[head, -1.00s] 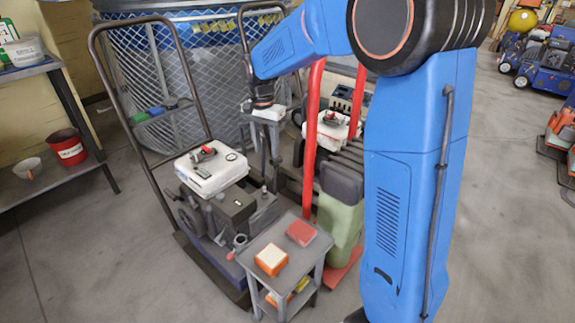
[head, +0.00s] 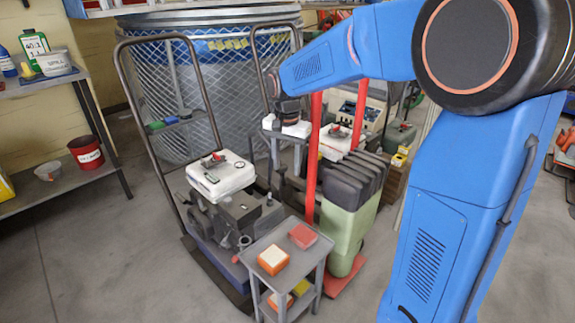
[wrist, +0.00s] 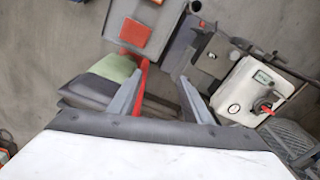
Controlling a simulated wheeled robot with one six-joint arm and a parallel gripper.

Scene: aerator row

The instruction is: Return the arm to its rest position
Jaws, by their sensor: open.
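My gripper (wrist: 161,77) shows in the wrist view with its two grey fingers spread and nothing between them. In the head view my gripper (head: 286,150) hangs fingers-down from my blue arm, near the back machine; its fingertips are hard to make out there. My arm reaches up and across to the left from the right side. The gripper appears apart from the machines, though its exact clearance cannot be told.
An aerator with a white engine cover (head: 218,176) stands at left. A grey cart (head: 258,250) carries an orange-and-white box (head: 273,260) and a red box (head: 303,236). A red-framed machine with a green body (head: 345,225) stands beside my arm. Open floor lies at front left.

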